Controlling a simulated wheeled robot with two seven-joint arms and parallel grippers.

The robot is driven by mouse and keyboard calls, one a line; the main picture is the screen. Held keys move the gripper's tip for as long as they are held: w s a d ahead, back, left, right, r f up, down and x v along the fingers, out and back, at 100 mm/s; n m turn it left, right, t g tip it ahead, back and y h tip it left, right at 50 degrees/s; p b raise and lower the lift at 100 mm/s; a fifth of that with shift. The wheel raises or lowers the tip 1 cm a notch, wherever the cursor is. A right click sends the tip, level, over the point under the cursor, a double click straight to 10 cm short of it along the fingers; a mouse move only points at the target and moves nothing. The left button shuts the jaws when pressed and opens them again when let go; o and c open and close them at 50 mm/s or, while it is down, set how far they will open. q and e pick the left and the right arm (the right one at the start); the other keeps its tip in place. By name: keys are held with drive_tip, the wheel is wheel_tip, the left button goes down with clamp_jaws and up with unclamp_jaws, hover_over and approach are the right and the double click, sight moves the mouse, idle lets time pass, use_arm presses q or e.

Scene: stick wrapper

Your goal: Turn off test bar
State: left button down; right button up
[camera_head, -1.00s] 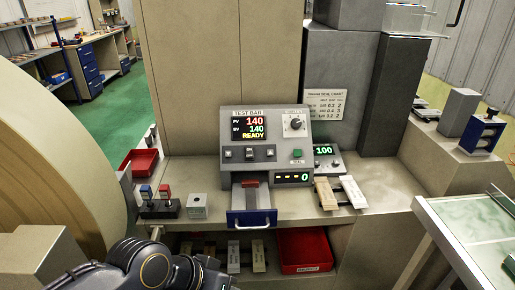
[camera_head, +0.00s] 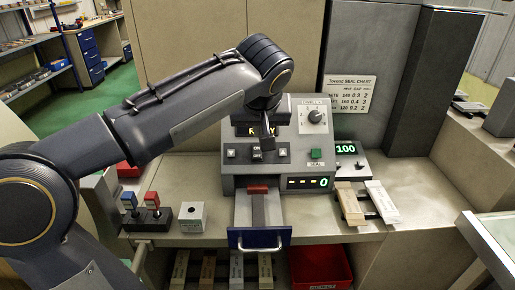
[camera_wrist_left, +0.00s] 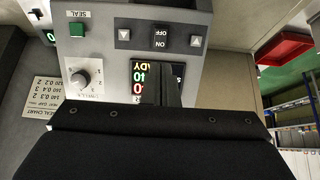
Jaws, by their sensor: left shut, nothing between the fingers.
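The test bar (camera_head: 232,180) is a grey sloped console on the bench. Its ON/OFF rocker switch (camera_head: 257,154) sits between two arrow buttons; the wrist view shows the switch (camera_wrist_left: 160,38) upside down. My left gripper (camera_head: 268,143) is shut and empty, its tips in front of the panel by the upper right of the switch; contact cannot be told. My left arm hides most of the display in the head view. My right gripper is not in view.
A dial (camera_head: 317,116) and a green SEAL button (camera_head: 316,154) are on the console's right side. A blue-fronted drawer (camera_head: 259,239) juts out below.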

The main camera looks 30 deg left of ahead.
sight(257, 155)
use_arm(q)
drive_tip(key=x, duration=1.3)
drive_tip(key=shift+w+a+f, duration=0.1)
drive_tip(key=shift+f, duration=0.25)
